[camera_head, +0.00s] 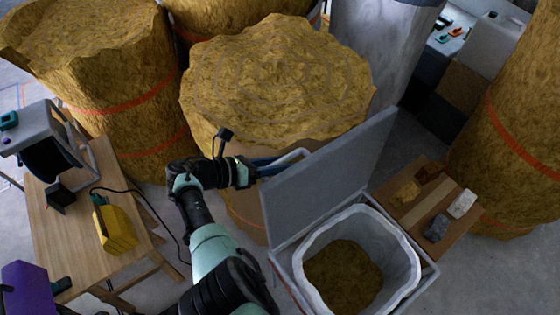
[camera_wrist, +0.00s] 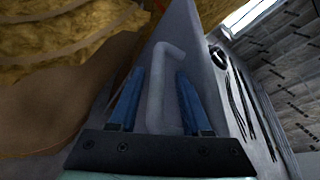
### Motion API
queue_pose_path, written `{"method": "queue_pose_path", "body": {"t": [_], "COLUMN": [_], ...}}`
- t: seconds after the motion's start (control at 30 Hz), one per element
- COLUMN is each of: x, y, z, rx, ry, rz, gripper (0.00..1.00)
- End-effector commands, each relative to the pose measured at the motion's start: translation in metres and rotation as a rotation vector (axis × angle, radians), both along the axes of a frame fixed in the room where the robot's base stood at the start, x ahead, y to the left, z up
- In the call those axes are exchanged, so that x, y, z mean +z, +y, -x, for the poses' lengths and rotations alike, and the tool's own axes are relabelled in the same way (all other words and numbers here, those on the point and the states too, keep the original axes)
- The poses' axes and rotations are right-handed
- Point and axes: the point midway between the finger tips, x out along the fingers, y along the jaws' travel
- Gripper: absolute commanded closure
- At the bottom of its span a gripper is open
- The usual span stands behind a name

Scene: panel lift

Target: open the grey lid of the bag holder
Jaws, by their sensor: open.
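The grey lid (camera_head: 330,178) of the bag holder stands raised, tilted up along the left-rear side of the box. The bag holder (camera_head: 432,278) is a grey box with a white bag (camera_head: 395,240) lining it and brown material inside. My gripper (camera_head: 285,160) is at the lid's upper left, by its handle (camera_head: 298,155). In the wrist view, the light grey handle (camera_wrist: 160,90) stands between the two blue fingers of my gripper (camera_wrist: 155,95). The fingers are apart, with gaps beside the handle. The lid's surface also shows in the wrist view (camera_wrist: 205,75).
A wooden table (camera_head: 75,235) with a yellow object (camera_head: 115,228) is at the left. Large round bales (camera_head: 280,80) stand behind my arm. A wooden board (camera_head: 425,205) with several samples lies right of the bag holder. Grey floor is clear at the lower right.

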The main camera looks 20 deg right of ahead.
Motion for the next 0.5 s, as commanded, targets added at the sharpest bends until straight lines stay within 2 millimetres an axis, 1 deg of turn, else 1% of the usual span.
{"method": "queue_pose_path", "body": {"t": [0.17,0.27,0.37,0.47,0.5], "x": [0.001,0.003,0.007,0.012,0.015], "y": [0.000,0.003,0.014,0.032,0.040], "z": [0.000,0.000,0.000,0.003,0.003], "rx": [0.000,0.001,0.004,0.005,0.006], "ry": [-0.001,-0.002,-0.003,-0.002,-0.002], "rz": [0.002,0.002,0.002,0.001,0.001], "gripper": [0.50,0.50,0.50,0.50,0.50]}}
